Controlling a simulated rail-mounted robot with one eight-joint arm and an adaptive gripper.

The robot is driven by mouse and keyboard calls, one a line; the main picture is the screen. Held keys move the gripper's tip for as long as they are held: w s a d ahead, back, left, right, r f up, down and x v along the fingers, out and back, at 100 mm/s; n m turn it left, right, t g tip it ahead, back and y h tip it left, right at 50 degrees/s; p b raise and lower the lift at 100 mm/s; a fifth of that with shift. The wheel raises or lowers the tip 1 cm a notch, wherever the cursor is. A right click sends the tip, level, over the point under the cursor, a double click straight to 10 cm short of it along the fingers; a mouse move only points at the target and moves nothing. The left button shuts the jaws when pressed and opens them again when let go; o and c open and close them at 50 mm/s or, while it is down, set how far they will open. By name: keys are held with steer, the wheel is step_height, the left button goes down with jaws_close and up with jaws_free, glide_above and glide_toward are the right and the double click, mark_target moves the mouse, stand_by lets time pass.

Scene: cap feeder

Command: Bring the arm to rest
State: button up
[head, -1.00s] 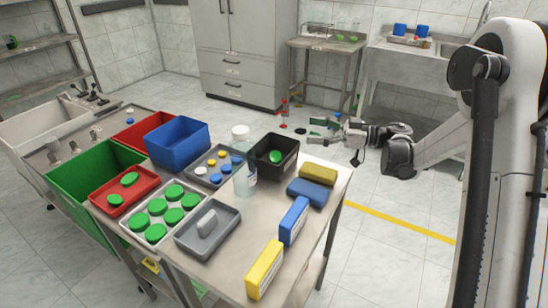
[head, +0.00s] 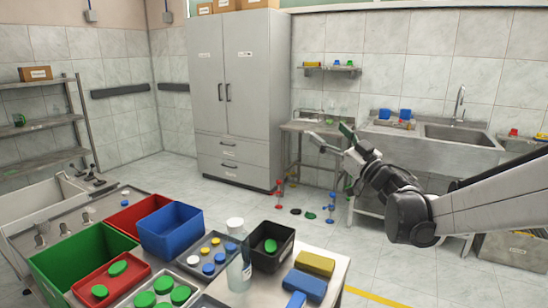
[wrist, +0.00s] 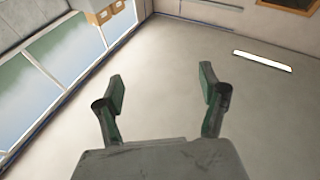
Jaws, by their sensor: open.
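My gripper (head: 329,138) is in the air right of the middle in the head view, in front of the small steel side table and the sink. Its two green-padded fingers also show in the wrist view (wrist: 163,92). They are spread apart with nothing between them. The wrist view looks up past the fingers at a pale ceiling (wrist: 165,55). My arm reaches in from the right edge of the head view.
The worktable (head: 325,290) at the lower middle holds a blue bin (head: 172,232), a black bin (head: 270,252), a clear bottle (head: 238,272) and trays of caps. A grey cabinet (head: 235,110) and a sink (head: 460,138) stand behind.

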steer(key=s+d+m+h+p, duration=0.1)
steer(key=s+d+m+h, duration=0.9)
steer(key=h, duration=0.4)
steer(key=s+a+f+g, duration=0.2)
steer(key=s+f+g, duration=0.3)
steer(key=s+f, duration=0.4)
steer(key=s+a+f+n+g+y+p, duration=0.1)
steer(key=s+a+f+g, duration=0.2)
steer(key=s, duration=1.6)
step_height(320, 180, down, 7)
steer(key=g, duration=0.3)
steer(key=shift+a+n+y, duration=0.15)
steer(key=shift+n+y, duration=0.15)
steer(key=shift+a+f, duration=0.1)
